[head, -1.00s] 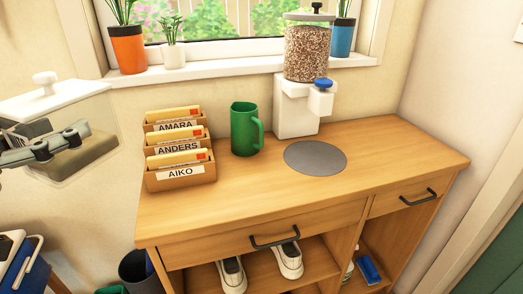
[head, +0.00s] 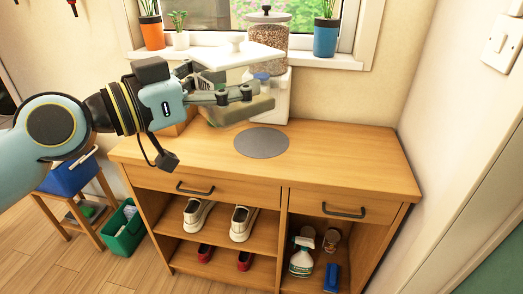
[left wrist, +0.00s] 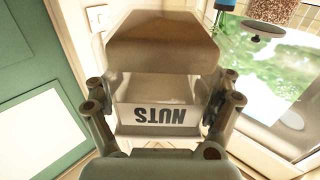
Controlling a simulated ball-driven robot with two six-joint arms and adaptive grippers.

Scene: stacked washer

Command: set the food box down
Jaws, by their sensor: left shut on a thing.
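In the left wrist view, the box's label (left wrist: 160,117) reads NUTS upside down between the two fingers. My right gripper is not in view.
The grey round mat (head: 261,142) lies bare on the wooden cabinet top (head: 350,165). A brown letter holder (head: 181,127) is mostly hidden by my arm. The cabinet top's right side is clear.

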